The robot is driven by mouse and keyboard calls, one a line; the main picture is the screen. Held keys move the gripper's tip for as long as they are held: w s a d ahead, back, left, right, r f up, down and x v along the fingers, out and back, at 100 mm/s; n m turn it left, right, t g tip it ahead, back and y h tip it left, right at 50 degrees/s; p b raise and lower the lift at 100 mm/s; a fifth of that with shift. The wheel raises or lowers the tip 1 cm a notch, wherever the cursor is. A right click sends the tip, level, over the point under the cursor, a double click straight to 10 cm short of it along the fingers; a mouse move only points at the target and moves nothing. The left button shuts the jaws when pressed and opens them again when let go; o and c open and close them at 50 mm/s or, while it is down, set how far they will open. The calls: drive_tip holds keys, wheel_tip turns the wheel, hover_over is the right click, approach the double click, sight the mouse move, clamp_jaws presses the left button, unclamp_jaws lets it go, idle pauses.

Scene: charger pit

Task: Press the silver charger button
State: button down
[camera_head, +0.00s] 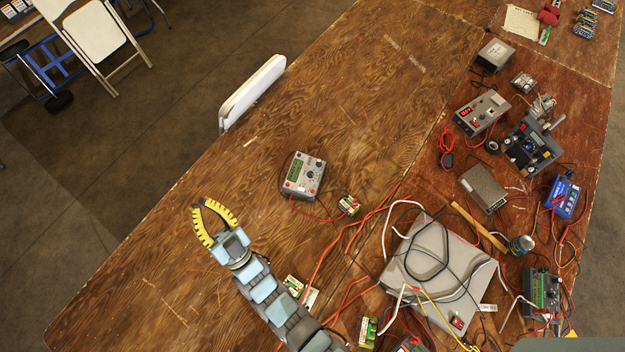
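A silver-grey charger (304,175) with a dark dial, small buttons and a green-and-white label lies on the wooden table near the middle of the view. Red leads run from it to a small green-and-white battery pack (349,204). My gripper (199,205), with yellow-and-black fingers, is over the table to the left of and below this charger in the picture, clearly apart from it. Single buttons on the charger are too small to make out.
Other devices crowd the right side: a grey box with a red display (482,113), a plain silver box (483,188), a blue charger (563,197) and a large grey case (433,262) under tangled cables. A white object (252,92) stands at the table's edge. Bare wood surrounds my gripper.

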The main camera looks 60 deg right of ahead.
drive_tip(key=w+d+f+m+g+h+b, duration=0.1)
drive_tip(key=w+d+f+m+g, duration=0.15)
drive_tip(key=d+f, duration=0.35)
drive_tip(key=w+d+f+m+g+h+b, duration=0.15)
drive_tip(key=d+f+g, duration=0.25)
drive_tip(key=d, duration=0.4)
drive_tip(key=m+g+y+b, duration=0.4)
drive_tip(key=g+y+b, duration=0.3)
drive_tip(key=g+y, duration=0.3)
hover_over(313, 191)
wheel_tip(313, 191, down, 26)
drive_tip(key=shift+s+d, duration=0.35)
drive_tip(key=shift+s, duration=0.1)
drive_tip(key=shift+w+a+f+b, duration=0.1)
drive_tip(key=shift+w+f+b, duration=0.15)
drive_tip(key=shift+f+b, duration=0.85)
drive_tip(key=shift+w+f+b, duration=0.3)
drive_tip(key=shift+f+b, duration=0.15)
drive_tip(key=shift+f, duration=1.3)
drive_tip(key=shift+w+a+f+b, duration=0.1)
drive_tip(key=shift+w+f+b, duration=0.15)
drive_tip(key=shift+f+b, duration=0.85)
drive_tip(key=shift+f, duration=0.5)
drive_tip(key=shift+f, duration=0.3)
